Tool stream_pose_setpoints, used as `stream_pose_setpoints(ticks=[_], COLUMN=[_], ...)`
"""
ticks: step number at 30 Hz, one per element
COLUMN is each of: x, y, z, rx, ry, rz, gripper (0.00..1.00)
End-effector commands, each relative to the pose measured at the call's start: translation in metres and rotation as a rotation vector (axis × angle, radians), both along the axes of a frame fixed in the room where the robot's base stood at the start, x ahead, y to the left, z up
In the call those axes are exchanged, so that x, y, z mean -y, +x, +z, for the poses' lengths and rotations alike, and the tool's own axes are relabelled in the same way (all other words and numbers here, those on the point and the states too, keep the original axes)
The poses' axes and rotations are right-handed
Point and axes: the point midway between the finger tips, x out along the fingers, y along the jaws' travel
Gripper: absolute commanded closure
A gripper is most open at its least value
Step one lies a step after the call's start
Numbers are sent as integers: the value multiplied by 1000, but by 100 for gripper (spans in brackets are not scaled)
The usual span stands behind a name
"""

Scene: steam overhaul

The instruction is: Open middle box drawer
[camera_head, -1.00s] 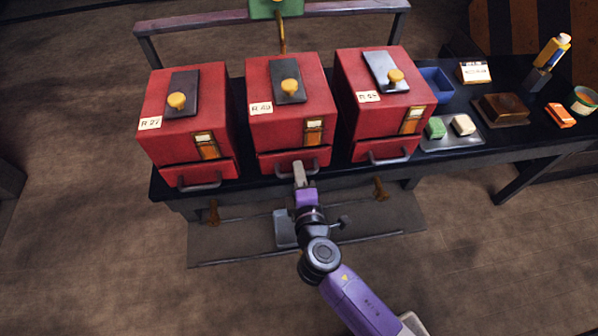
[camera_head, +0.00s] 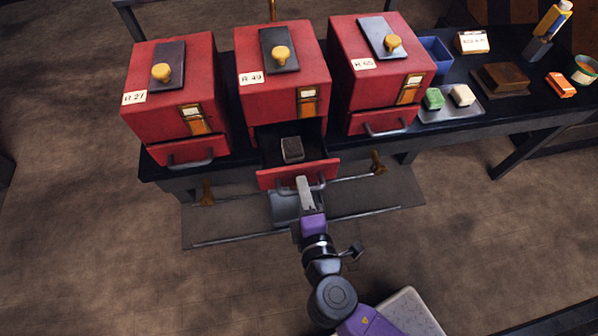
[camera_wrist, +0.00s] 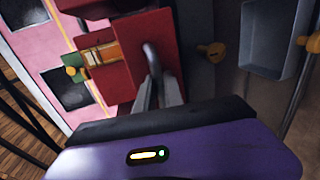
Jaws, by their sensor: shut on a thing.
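Three red boxes stand in a row on the dark bench; the middle box (camera_head: 282,70) has a label and a yellow knob on its top plate. Its drawer (camera_head: 322,172) is pulled well out toward me, showing a dark interior with a small dark block (camera_head: 292,149) inside. My gripper (camera_head: 302,184) is shut on the drawer's grey handle (camera_head: 318,182). In the wrist view my gripper (camera_wrist: 157,92) closes around the handle (camera_wrist: 151,58) in front of the red drawer front (camera_wrist: 125,60).
The left box (camera_head: 172,85) and right box (camera_head: 380,70) have shut drawers. A blue bin (camera_head: 436,55), a tray (camera_head: 470,114) with green and white blocks, and a brown block (camera_head: 503,78) sit to the right. A lower shelf (camera_head: 225,220) with rods lies below.

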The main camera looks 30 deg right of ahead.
Motion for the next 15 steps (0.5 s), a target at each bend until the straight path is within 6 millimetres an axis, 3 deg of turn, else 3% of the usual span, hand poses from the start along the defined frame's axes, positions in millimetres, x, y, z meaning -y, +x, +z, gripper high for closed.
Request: stream_pose_setpoints(ticks=[10, 11, 12, 15], x=[-1, -1, -1, -1], y=[-4, -4, -4, -4], z=[-2, -2, -2, -1], rx=[-4, -4, -4, -3], ry=[1, 1, 1, 1], rz=[0, 0, 0, 0], gripper=[100, 84, 78, 78])
